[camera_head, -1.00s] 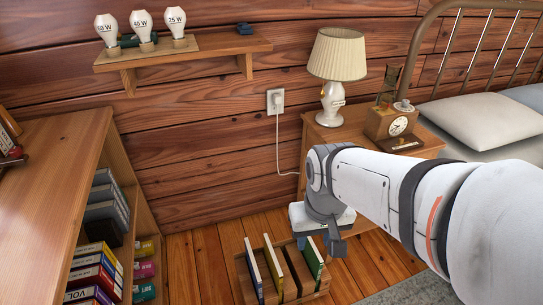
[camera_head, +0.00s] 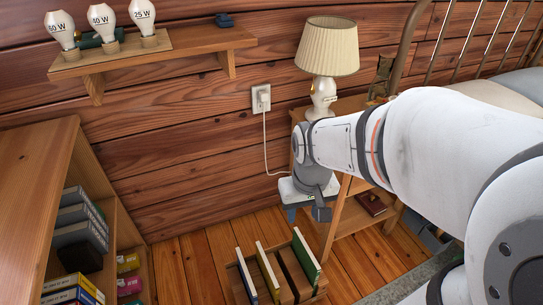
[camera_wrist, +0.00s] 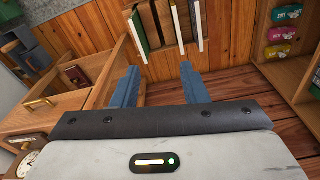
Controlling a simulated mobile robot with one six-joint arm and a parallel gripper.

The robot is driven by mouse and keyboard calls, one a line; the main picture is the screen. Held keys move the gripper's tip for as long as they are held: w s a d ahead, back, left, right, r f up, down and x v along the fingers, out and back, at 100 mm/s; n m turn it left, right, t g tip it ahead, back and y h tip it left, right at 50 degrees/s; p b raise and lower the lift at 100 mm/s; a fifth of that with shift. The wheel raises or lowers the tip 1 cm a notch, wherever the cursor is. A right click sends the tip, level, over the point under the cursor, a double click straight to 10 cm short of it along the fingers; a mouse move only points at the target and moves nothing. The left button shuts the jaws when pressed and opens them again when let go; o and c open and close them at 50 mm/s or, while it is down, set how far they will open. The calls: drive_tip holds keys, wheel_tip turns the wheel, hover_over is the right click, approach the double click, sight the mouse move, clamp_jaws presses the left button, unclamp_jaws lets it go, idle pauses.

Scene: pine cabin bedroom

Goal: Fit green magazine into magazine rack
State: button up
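The wooden magazine rack (camera_head: 235,284) stands on the floor, partly cut off by the bottom edge of the head view. The green magazine (camera_head: 306,260) stands upright at the rack's right side; its lower end is hard to see. A yellow magazine (camera_head: 267,273) and a blue one (camera_head: 246,277) stand to its left, with a dark gap beside the green one. My gripper (camera_head: 306,213) is open and empty, apart from the green magazine. In the wrist view the green magazine (camera_wrist: 140,32) is beyond the spread blue fingers (camera_wrist: 157,84).
A bookcase (camera_head: 45,180) with several volumes stands at left. A nightstand (camera_head: 335,215) with a lamp (camera_head: 333,48) is behind my arm. A wall shelf (camera_head: 160,48) holds bulbs. A cord runs from the outlet (camera_head: 261,98). Floor left of the rack is clear.

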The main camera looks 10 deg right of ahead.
drive_tip(key=w+d+f, duration=0.2)
drive_tip(key=w+f, duration=0.6)
drive_tip(key=n+g, duration=0.1)
hover_over(305, 248)
drive_tip(key=a, duration=0.2)
wheel_tip(305, 248, down, 21)
drive_tip(key=shift+n, duration=0.5)
drive_tip(key=f, duration=0.4)
drive_tip(key=d+f+b, duration=0.1)
drive_tip(key=f, duration=0.4)
drive_tip(key=d+f+b, duration=0.1)
drive_tip(key=f, duration=0.4)
drive_tip(key=shift+w+f, duration=0.1)
drive_tip(key=f, duration=0.1)
drive_tip(key=f+b, duration=0.1)
drive_tip(key=f, duration=0.1)
drive_tip(key=f+b, duration=0.1)
drive_tip(key=f, duration=0.1)
drive_tip(key=shift+d+f, duration=0.2)
drive_tip(key=shift+d, duration=0.15)
drive_tip(key=shift+c, duration=0.6)
drive_tip(key=shift+r, duration=0.1)
clamp_jaws()
